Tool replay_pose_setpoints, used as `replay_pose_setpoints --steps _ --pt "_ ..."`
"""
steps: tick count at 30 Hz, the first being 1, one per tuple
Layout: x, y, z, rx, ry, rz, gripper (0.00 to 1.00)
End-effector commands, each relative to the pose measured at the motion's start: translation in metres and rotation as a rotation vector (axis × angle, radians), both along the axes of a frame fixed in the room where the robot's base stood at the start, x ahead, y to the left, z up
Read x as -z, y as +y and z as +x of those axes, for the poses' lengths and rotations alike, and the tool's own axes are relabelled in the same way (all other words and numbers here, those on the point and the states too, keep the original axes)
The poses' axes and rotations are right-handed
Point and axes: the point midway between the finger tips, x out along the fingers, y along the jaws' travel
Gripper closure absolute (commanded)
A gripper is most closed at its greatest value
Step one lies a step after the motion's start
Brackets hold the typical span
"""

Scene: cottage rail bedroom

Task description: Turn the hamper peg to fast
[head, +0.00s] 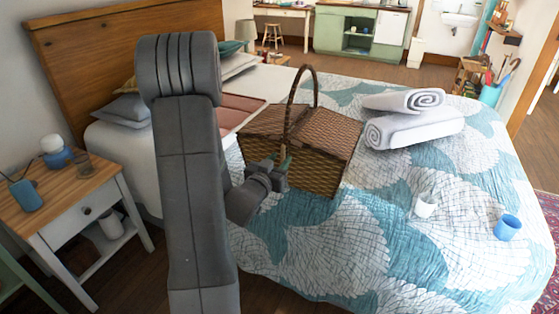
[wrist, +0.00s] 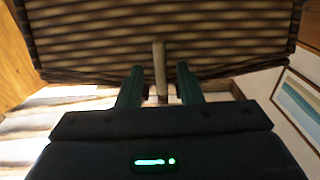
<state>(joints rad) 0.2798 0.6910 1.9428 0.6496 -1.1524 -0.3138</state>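The wicker hamper (head: 315,165), with a brown lid and a tall arched handle, stands on the bed. My gripper (head: 284,163) is at the hamper's front face in the head view, low on its left part. In the wrist view the hamper's woven face (wrist: 90,40) fills the top. A pale wooden peg (wrist: 160,65) sticks out from it, its length running up and down in the picture. My gripper (wrist: 160,86) is open, with one green finger on each side of the peg and a gap on both sides. In the head view my gripper and arm hide the peg.
The bed quilt (head: 310,240) is clear in front of the hamper. Rolled white towels (head: 415,130) lie right of it. A white cup (head: 426,205) and a blue cup (head: 507,227) stand on the quilt. A nightstand (head: 65,200) is at the left.

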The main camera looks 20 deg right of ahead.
Motion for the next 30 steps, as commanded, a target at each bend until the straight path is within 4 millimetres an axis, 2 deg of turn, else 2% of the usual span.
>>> replay_pose_setpoints --steps 15,22,30 --pt "0.000 0.081 -0.068 -0.005 0.002 -0.001 0.67" --pt "0.000 0.097 -0.082 -0.003 -0.001 -0.001 0.67" --pt "0.000 0.100 -0.085 0.001 -0.001 -0.001 0.67"
